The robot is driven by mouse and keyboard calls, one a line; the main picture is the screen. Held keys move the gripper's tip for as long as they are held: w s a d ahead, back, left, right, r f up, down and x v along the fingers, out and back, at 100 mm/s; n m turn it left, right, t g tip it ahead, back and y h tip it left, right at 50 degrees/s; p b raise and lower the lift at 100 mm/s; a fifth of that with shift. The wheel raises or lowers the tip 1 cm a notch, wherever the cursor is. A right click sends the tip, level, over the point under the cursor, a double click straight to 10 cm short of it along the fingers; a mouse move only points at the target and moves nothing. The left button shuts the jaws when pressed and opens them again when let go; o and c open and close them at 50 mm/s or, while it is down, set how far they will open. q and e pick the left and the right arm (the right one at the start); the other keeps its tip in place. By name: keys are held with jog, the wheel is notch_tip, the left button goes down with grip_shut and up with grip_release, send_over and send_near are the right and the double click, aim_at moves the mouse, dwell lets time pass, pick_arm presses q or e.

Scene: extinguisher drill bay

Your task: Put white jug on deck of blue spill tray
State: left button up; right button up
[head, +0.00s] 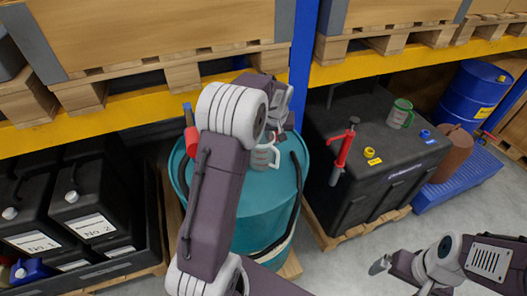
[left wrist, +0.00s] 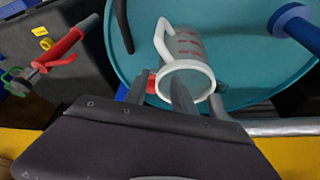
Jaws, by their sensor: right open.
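The white jug (head: 263,157) stands on top of the teal drum (head: 262,215), partly hidden behind my left arm. In the left wrist view the jug (left wrist: 187,50) shows red marks, a white rim and a handle. My left gripper (head: 277,115) is above the jug. Its fingers (left wrist: 160,85) are apart at the rim, one outside and one over the mouth; contact is not clear. The blue spill tray (head: 460,184) lies on the floor at the right. My right gripper (head: 382,264) is open and empty, low at the bottom right.
A blue drum (head: 475,95) and a brown cylinder (head: 453,152) stand on the tray; its front deck has bare room. A black tank (head: 365,150) with a red pump (head: 342,153) and green mug (head: 400,113) stands between drum and tray. A yellow beam (head: 385,67) runs above.

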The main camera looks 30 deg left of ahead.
aim_at(266, 153)
pick_arm(q)
jog(key=shift+w+a+f+p, duration=0.15)
jog(key=shift+w+f+p, duration=0.05)
jog(key=shift+f+p, duration=0.15)
jog(key=p+x, duration=0.1)
jog(key=x, duration=0.3)
jog(key=shift+w+f+p, duration=0.15)
jog(key=shift+f+p, duration=0.2)
jog(key=shift+r, duration=0.1)
grip_shut()
dwell(0.7)
